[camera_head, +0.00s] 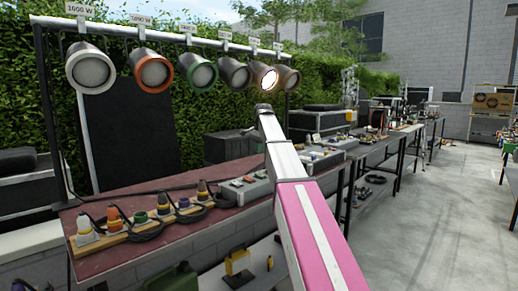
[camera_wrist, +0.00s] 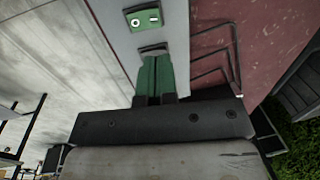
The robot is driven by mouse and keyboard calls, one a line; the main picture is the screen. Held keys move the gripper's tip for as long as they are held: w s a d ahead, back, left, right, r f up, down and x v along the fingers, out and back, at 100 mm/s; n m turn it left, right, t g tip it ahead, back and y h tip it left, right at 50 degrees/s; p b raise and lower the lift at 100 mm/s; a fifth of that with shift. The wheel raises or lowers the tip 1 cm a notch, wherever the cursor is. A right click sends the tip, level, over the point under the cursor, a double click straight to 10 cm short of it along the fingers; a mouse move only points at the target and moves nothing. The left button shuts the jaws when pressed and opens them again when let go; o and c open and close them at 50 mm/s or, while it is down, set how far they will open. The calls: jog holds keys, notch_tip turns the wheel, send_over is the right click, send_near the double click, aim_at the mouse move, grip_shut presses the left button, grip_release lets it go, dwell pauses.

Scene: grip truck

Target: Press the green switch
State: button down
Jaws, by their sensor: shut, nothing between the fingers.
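In the wrist view my gripper (camera_wrist: 155,56) shows two green fingers side by side, shut with nothing between them. They point at a pale grey box face. A green plate (camera_wrist: 143,17) with a round white part and a small white part sits on that face, beyond the fingertips and slightly left. A small dark-edged plate (camera_wrist: 153,48) lies right at the fingertips; whether they touch it, I cannot tell. In the head view my arm reaches over the grey control boxes (camera_head: 246,188), hiding part of them. My fingers are not clear there, and neither is a green switch.
Coloured plugs and cables (camera_head: 141,217) lie on a wooden strip along the dark red table (camera_head: 105,262). Several lamps hang from a rail (camera_head: 110,28) above; one lamp (camera_head: 263,77) is lit. More equipment tables stand at right. The concrete floor (camera_head: 430,220) there is clear.

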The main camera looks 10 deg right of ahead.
aim_at(260, 175)
jog(key=f, duration=0.6)
jog(key=w+f, duration=0.1)
jog(key=f, duration=0.3)
jog(key=shift+a+f, duration=0.1)
jog(key=shift+a, duration=0.3)
jog(key=shift+w+a+f, duration=0.1)
jog(key=shift+w+f, duration=0.05)
jog(key=shift+f, duration=0.1)
jog(key=shift+r, duration=0.2)
jog(key=shift+r, duration=0.6)
